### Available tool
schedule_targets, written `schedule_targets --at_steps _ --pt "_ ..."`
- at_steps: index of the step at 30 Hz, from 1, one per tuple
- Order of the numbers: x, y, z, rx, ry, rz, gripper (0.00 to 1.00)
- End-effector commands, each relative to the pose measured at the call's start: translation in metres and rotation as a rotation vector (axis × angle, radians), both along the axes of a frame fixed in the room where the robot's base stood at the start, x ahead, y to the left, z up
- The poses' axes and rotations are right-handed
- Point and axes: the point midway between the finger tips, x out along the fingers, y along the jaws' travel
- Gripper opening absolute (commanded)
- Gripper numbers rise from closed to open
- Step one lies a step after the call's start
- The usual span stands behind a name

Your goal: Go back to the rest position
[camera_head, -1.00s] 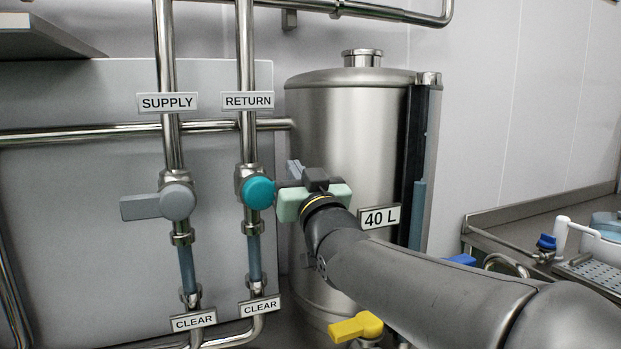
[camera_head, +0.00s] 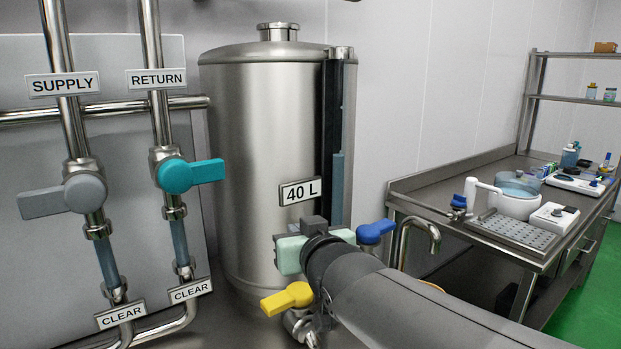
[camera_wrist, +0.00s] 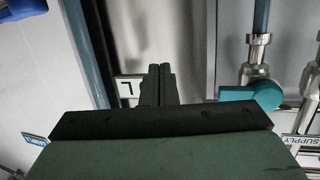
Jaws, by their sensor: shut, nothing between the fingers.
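My gripper (camera_head: 291,252) is in front of the lower part of the steel tank in the head view, apart from the valves. Its fingers (camera_wrist: 159,70) are together and empty in the wrist view. The teal return valve (camera_head: 189,175) has its handle pointing right, across its pipe; it also shows in the wrist view (camera_wrist: 250,94). The grey supply valve (camera_head: 64,194) has its handle pointing left, across its pipe. My arm hides part of the tank's lower fittings.
The 40 L tank (camera_head: 262,135) stands close behind my gripper. A yellow valve handle (camera_head: 287,299) and a blue one (camera_head: 375,231) are near my wrist. A steel counter (camera_head: 432,188) on the right holds lab items. Green floor (camera_head: 592,290) shows at far right.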

Motion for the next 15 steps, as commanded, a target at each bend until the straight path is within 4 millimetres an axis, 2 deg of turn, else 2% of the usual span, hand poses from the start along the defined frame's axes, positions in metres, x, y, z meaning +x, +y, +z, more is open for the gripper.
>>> schedule_targets --at_steps 1,3,5,6,9,12,15 --pt "-0.003 -0.026 -0.021 -0.051 0.118 -0.054 0.0" --pt "-0.016 -0.06 -0.061 -0.121 0.297 -0.12 0.0" --pt "-0.035 -0.088 -0.093 -0.173 0.454 -0.167 0.0" --pt "-0.051 -0.105 -0.112 -0.202 0.561 -0.195 0.0" --pt "-0.1 -0.141 -0.151 -0.257 0.821 -0.247 0.0" --pt "-0.149 -0.164 -0.174 -0.286 1.042 -0.272 0.0" --pt "-0.187 -0.176 -0.186 -0.298 1.2 -0.277 0.0"
